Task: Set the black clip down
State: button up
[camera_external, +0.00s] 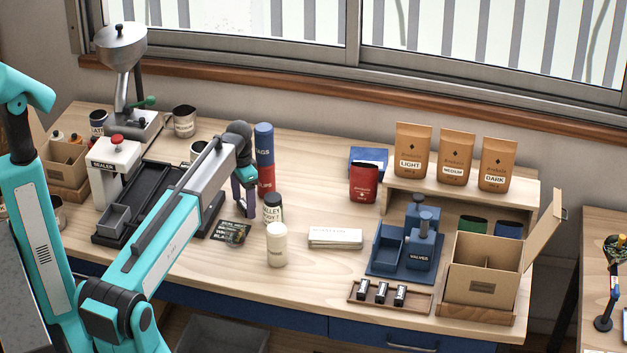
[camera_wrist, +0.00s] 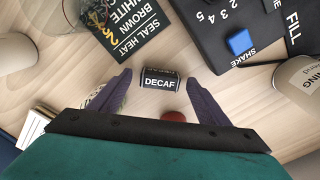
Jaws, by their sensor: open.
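In the wrist view a small black piece with a white DECAF label (camera_wrist: 160,83) lies between my fingertips. It is the only small black piece there, and I take it to be the black clip. My gripper (camera_wrist: 160,76) is open, with one purple finger on each side of the piece and light gaps between. In the external view my gripper (camera_external: 244,210) points down low over the table, behind the dark card, and the piece cannot be made out. I cannot tell whether it rests flat on the wood.
A dark printed card (camera_external: 231,234), a black-lidded jar (camera_external: 273,208) and a cream cup (camera_external: 277,245) stand or lie close by. Red and blue cylinders (camera_external: 264,145) stand behind. Bare wood shows around the piece.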

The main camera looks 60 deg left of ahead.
aim_at(246, 203)
jog(key=shift+f, duration=0.4)
jog(key=c, duration=1.2)
jog(key=shift+r, duration=0.1)
jog(key=shift+r+b, duration=1.5)
jog(key=shift+r, duration=3.45)
